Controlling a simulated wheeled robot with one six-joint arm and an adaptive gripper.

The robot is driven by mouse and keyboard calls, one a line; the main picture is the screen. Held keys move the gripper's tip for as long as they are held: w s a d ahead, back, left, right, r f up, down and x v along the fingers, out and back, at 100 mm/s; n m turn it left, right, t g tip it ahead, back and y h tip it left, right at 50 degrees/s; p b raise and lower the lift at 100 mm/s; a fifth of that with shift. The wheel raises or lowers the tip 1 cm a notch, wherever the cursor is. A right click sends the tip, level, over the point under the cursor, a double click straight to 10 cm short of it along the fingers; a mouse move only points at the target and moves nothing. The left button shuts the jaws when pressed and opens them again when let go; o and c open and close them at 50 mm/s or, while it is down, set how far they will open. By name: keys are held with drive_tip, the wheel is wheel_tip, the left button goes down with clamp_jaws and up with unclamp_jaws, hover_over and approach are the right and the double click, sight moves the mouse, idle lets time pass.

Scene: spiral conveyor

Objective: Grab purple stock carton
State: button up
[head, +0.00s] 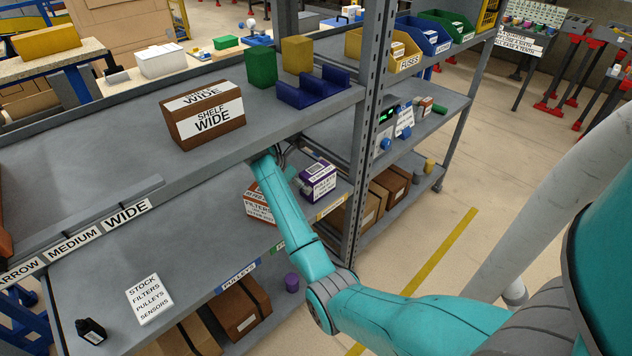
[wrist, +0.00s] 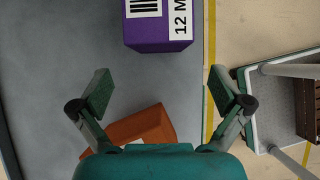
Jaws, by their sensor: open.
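The purple stock carton (head: 318,181) with a white label stands on the middle shelf, near its right end in the head view. In the wrist view the purple carton (wrist: 160,28) shows at the top, cut off by the frame edge, with a barcode and "12 M" label on it. My gripper (wrist: 162,92) is open, its two fingers spread, with bare grey shelf between them. The carton lies beyond the fingertips, apart from them. In the head view my arm reaches into the middle shelf and the gripper is mostly hidden under the upper shelf.
An orange-brown filters carton (head: 259,203) stands beside my arm, and shows under my gripper in the wrist view (wrist: 145,125). The upper shelf (head: 90,195) hangs above, with a wide brown box (head: 203,115) on it. A grey post (head: 366,130) stands right of the carton.

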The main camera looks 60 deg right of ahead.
sight(315, 172)
drive_tip(key=d, duration=0.2)
drive_tip(key=s+d, duration=0.1)
drive_tip(key=d, duration=0.4)
drive_tip(key=shift+s, duration=0.35)
drive_tip(key=shift+d+x, duration=0.2)
drive_tip(key=shift+x, duration=2.4)
drive_tip(key=shift+r, duration=0.15)
drive_tip(key=c, duration=1.3)
